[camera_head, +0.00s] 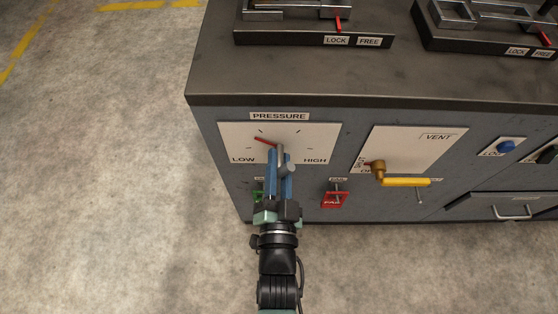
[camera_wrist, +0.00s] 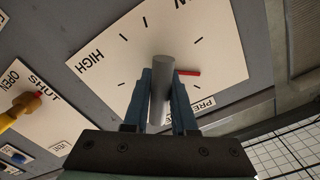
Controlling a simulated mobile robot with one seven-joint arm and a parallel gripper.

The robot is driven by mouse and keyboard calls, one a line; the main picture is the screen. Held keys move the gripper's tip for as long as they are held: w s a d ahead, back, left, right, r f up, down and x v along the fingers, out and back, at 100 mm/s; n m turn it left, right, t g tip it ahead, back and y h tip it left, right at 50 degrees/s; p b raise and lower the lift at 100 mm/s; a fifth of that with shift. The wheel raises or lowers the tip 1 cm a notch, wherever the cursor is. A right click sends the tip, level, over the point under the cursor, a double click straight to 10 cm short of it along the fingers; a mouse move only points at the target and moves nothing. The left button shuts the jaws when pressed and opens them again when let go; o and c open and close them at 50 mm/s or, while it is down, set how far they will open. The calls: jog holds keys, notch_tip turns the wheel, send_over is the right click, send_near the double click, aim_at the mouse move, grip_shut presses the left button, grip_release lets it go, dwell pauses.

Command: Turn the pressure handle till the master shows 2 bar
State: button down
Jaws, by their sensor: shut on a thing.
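The pressure handle (camera_head: 281,153) is a grey bar in front of a white panel (camera_head: 228,135) marked PRESSURE, LOW and HIGH. My gripper (camera_head: 280,160) is shut on the handle, its two blue fingers on either side. In the wrist view the handle (camera_wrist: 161,78) stands between the fingers of my gripper (camera_wrist: 161,92). A red pointer (camera_head: 265,141) at the handle's base points up and left in the head view, on the LOW side. It also shows in the wrist view (camera_wrist: 189,73). No gauge that reads in bar is in view.
Right of the handle are a red tag (camera_head: 335,200) and a yellow vent lever (camera_head: 406,182) on its own white panel. A blue button (camera_head: 506,147) and a drawer handle (camera_head: 514,212) lie further right. Fixtures with red LOCK/FREE levers (camera_head: 338,24) stand on top. The floor at left is clear.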

dwell(0.3)
jog(key=n+p, duration=0.1)
jog(key=n, duration=0.3)
jog(key=shift+n+p, duration=0.4)
jog(key=n, duration=0.5)
jog(key=shift+n+p, duration=0.3)
jog(key=shift+p, duration=0.1)
jog(key=c, duration=0.7)
grip_release()
jog(key=s+p, duration=0.1)
jog(key=s, duration=1.2)
